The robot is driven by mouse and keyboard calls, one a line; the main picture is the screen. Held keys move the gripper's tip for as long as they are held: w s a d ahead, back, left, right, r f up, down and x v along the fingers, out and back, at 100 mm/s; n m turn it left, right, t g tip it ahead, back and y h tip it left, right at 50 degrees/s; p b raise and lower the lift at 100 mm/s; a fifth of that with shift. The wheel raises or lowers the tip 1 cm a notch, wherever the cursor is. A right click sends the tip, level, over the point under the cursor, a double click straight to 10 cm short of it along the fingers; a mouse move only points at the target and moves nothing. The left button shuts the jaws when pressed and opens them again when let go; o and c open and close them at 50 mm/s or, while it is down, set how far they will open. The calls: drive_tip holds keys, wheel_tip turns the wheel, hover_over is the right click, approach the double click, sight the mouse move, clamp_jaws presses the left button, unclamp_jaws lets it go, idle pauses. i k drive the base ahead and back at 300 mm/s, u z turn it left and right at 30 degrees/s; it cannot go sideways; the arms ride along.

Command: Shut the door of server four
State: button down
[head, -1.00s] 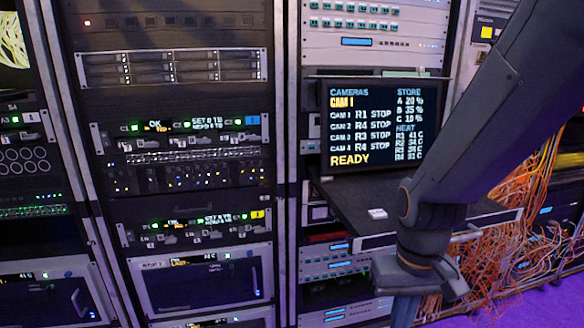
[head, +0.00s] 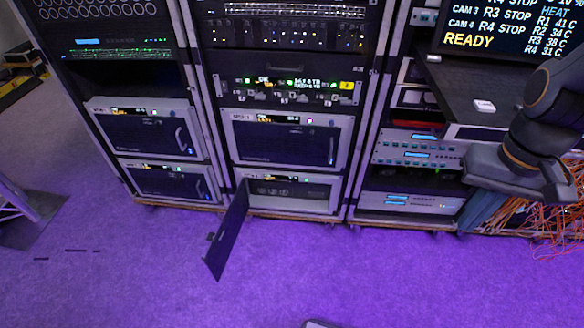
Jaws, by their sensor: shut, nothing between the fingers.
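One server, the lowest in the middle rack, has its door (head: 229,233) open. The door hangs from the left edge of the opening and swings out over the floor, showing as a dark, narrow panel. The server's opening (head: 290,191) shows grey units inside; its number is too small to read. I take it as server four. My gripper (head: 520,178) is at the right, in front of the right rack, far from the door and higher. It is shut and empty; its fingertips are mostly hidden behind its body.
Closed server doors sit above (head: 283,142) and in the left rack (head: 150,134). A shelf (head: 470,90) with a screen (head: 505,25) juts from the right rack near my arm. Orange cables (head: 545,220) hang at right. The purple floor (head: 370,270) before the racks is clear.

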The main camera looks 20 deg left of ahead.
sight(217, 259)
drive_tip(key=z, duration=2.65)
drive_tip(key=k, duration=2.35)
drive_tip(key=u, duration=3.75)
